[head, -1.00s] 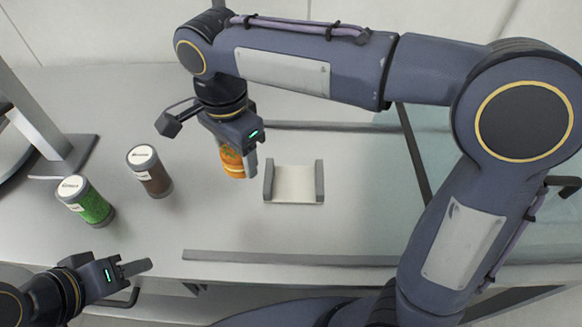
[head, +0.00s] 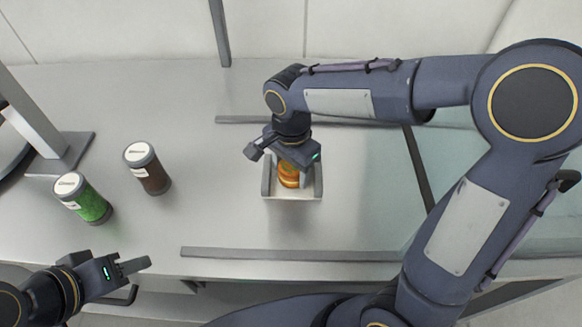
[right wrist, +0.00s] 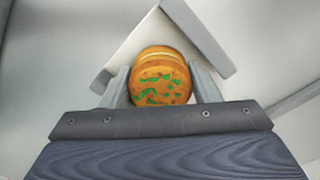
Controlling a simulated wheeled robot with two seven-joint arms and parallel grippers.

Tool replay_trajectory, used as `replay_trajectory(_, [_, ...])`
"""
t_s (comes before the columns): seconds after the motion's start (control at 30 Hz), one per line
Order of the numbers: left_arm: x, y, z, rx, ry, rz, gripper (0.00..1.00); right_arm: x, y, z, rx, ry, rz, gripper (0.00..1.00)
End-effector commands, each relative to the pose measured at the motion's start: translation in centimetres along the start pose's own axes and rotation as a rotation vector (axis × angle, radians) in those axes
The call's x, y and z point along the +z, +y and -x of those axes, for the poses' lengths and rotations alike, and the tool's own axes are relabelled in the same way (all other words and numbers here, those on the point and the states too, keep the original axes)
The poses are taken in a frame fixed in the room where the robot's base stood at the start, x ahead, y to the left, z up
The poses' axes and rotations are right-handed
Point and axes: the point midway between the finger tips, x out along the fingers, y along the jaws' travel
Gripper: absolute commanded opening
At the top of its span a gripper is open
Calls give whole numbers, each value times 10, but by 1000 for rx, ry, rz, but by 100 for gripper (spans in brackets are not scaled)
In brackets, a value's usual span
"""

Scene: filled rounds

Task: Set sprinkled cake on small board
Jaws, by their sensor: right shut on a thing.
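The sprinkled cake (head: 288,175) is a round orange-brown cake with green flecks on top, as the right wrist view (right wrist: 160,84) shows. My right gripper (head: 290,168) is shut on it, one finger on each side. The small board (head: 292,195) is a white plate with a grey raised bar along its left and right sides. The cake is over the board, between the bars; I cannot tell if it touches the surface. The board also shows behind the cake in the right wrist view (right wrist: 135,47). My left gripper (head: 140,278) is empty at the lower left, its fingers apart.
A jar of green sprinkles (head: 88,203) and a jar of brown filling (head: 150,172) stand left of the board. A grey stand (head: 60,140) is at the far left. Grey rails (head: 290,254) run along the front and back of the counter. The counter between jars and board is clear.

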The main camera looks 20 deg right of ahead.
Motion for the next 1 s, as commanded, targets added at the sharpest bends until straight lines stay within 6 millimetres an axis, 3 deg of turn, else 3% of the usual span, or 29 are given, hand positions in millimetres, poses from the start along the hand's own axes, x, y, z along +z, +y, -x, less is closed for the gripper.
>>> replay_trajectory(0.37, [2, -2, -4, 0, 0, 0, 40, 0, 0, -5, -1, 0, -1, 46])
replay_trajectory(0.4, [1, -1, -2, 0, 0, 0, 40, 0, 0, -3, -1, 0, -1, 61])
replay_trajectory(0.43, [1, -1, -2, 0, 0, 0, 40, 0, 0, -3, -1, 0, -1, 65])
replay_trajectory(0.7, [1, -1, -1, 0, 0, 0, 40, 0, 0, -2, -1, 0, -1, 65])
replay_trajectory(0.87, [-1, 0, 1, 0, 0, 0, 40, 0, -1, 11, -6, 1, -2, 65])
replay_trajectory(1.0, [-2, 1, 3, 0, 0, 0, 40, 0, -1, 38, -7, 1, -2, 65])
